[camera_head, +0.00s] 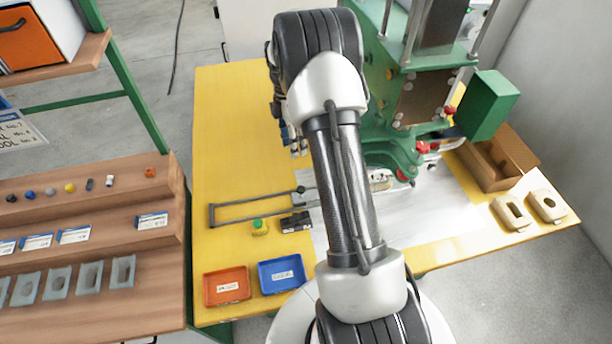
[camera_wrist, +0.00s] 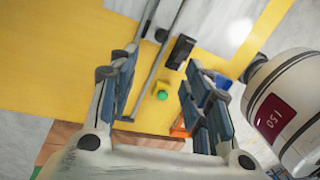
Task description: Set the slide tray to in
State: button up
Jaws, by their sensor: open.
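A long, thin grey bar frame (camera_head: 240,219) juts left over the yellow table from beneath my arm, with a dark knob (camera_head: 300,189) near its right end. It looks like the slide tray's frame or rails; its right end is hidden by my arm. The bars (camera_wrist: 152,75) also show in the wrist view, between and beyond the fingers. My gripper (camera_wrist: 160,98) is open, with nothing held between its blue-padded fingers. In the head view it is mostly hidden behind my arm, above the table. Whether any finger touches the frame I cannot tell.
A green machine (camera_head: 487,105) stands at the back right. A small yellow-green item (camera_head: 260,227) and a black block (camera_head: 296,222) lie beside the frame. Orange (camera_head: 207,300) and blue (camera_head: 263,286) trays sit at the front. The back left of the table is clear.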

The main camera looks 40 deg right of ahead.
jog(key=s+f+b, duration=0.1)
jog(key=f, duration=0.4)
jog(key=s+f+b, duration=0.1)
jog(key=f+b, duration=0.1)
jog(key=f, duration=0.4)
jog(key=s+f+b, duration=0.1)
jog(key=f, duration=0.5)
jog(key=shift+s+a+b, duration=0.25)
jog(key=shift+a+b, duration=0.05)
jog(key=shift+a, duration=0.05)
grip_shut()
